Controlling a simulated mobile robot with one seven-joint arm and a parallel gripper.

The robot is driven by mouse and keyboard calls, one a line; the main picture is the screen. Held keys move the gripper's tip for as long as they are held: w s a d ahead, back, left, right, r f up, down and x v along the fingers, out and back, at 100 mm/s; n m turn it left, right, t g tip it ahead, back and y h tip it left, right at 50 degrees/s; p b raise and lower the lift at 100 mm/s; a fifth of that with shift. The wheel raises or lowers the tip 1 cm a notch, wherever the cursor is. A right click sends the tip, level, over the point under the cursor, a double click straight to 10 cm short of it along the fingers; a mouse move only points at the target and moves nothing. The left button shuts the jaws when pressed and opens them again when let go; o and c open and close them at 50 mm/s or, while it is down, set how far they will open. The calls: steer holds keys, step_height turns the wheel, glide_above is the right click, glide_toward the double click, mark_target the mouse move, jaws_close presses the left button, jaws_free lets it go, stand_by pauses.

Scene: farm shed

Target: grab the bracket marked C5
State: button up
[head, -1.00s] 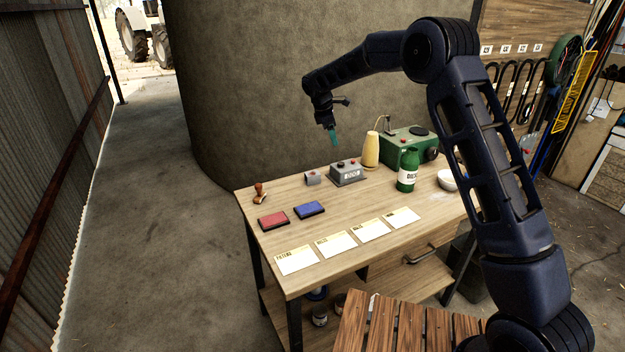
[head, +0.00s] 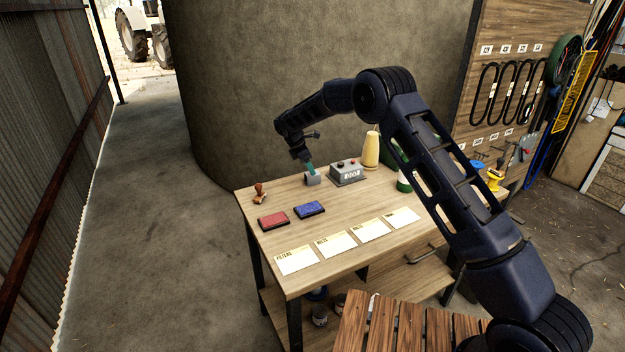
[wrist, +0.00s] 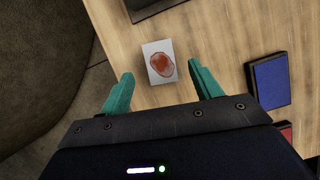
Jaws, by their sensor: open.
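No mark C5 is legible, and I cannot tell which thing is the bracket. A small light grey piece (head: 313,181) stands on the wooden workbench (head: 358,212), left of a grey box. In the wrist view, a pale rectangular piece with a red-brown round patch (wrist: 158,62) shows between the fingertips, apparently this same piece. My gripper (head: 310,168) has teal fingers and is open and empty, close above the piece. In the wrist view, my gripper (wrist: 162,70) has a finger on each side of it, with gaps.
A grey button box (head: 348,174) stands right of the piece. Red (head: 274,221) and blue (head: 309,210) pads, a wooden stamp (head: 260,191) and several labelled cards (head: 297,261) lie on the bench. A cream bottle (head: 371,151) stands behind. Labelled hooks line the board (head: 512,75).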

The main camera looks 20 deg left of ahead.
mark_target(313, 178)
steer(key=shift+x, duration=2.75)
steer(key=shift+s+a, duration=0.1)
steer(key=c, duration=1.1)
